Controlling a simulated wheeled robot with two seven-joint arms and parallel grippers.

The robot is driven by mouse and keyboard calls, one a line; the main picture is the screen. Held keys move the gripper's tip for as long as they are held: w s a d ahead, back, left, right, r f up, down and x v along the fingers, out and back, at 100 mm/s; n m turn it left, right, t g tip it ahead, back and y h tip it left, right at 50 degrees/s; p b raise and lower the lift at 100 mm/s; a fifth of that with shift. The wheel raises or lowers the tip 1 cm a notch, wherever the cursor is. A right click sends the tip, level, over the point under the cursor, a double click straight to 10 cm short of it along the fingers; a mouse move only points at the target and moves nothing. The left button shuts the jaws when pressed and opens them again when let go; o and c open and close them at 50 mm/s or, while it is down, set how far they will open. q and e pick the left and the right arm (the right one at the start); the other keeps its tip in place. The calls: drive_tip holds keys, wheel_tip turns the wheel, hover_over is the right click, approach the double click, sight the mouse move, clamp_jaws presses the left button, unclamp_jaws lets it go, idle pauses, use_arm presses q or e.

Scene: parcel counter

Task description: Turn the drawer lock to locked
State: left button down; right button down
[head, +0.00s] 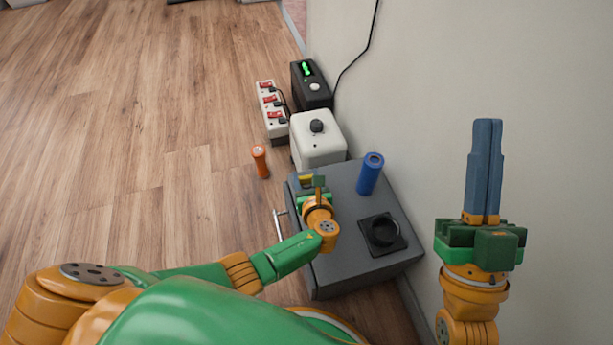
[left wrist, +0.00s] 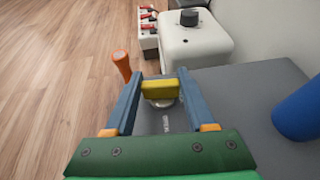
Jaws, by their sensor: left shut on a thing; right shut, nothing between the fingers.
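The drawer lock has a yellow bar-shaped knob (left wrist: 159,89) on a round silver base (left wrist: 164,102). It sits on the grey drawer cabinet (head: 345,268), near its far left corner, and the knob lies crosswise in the left wrist view. My left gripper (head: 309,182) is over the lock. In the left wrist view its two blue fingers (left wrist: 158,91) are shut on the yellow knob from both sides. Pale markings show on the cabinet top beside the base, too small to read. My right gripper (head: 483,172) is shut and empty, raised at the right near the wall.
Beyond are a white box (head: 318,145), a power strip (head: 272,112), a black box (head: 311,87) and an orange cylinder (head: 260,160).

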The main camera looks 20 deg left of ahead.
sight(307, 177)
use_arm(q)
drive_tip(key=shift+c, duration=1.2)
unclamp_jaws()
drive_tip(key=shift+p+v, duration=0.65)
drive_tip(key=shift+v, duration=0.15)
drive_tip(key=shift+p+v, duration=0.5)
drive_tip(key=shift+v, duration=0.3)
use_arm(e)
drive_tip(key=w+f+m+g+h, duration=0.1)
drive_tip(key=w+f+g+h, duration=0.1)
drive_tip(key=f+g, duration=0.3)
drive_tip(key=w+f+g+h, duration=0.2)
drive_tip(key=w+f, duration=0.1)
drive_tip(key=f, duration=0.4)
use_arm(q)
drive_tip(key=shift+p+v, duration=0.55)
drive_tip(key=shift+v, duration=0.4)
drive_tip(key=shift+p+v, duration=0.4)
drive_tip(key=shift+v, duration=0.6)
use_arm(e)
drive_tip(key=s+d+f+g+h, duration=0.1)
drive_tip(key=s+d+f+g, duration=0.1)
drive_tip(key=f, duration=0.4)
drive_tip(key=s+d+f+m+g+h, duration=0.1)
drive_tip(key=s+f+g, duration=0.3)
drive_tip(key=f+g, duration=0.3)
drive_tip(key=shift+s+d+f, duration=0.15)
drive_tip(key=shift+s+d, duration=0.05)
drive_tip(key=shift+d, duration=0.15)
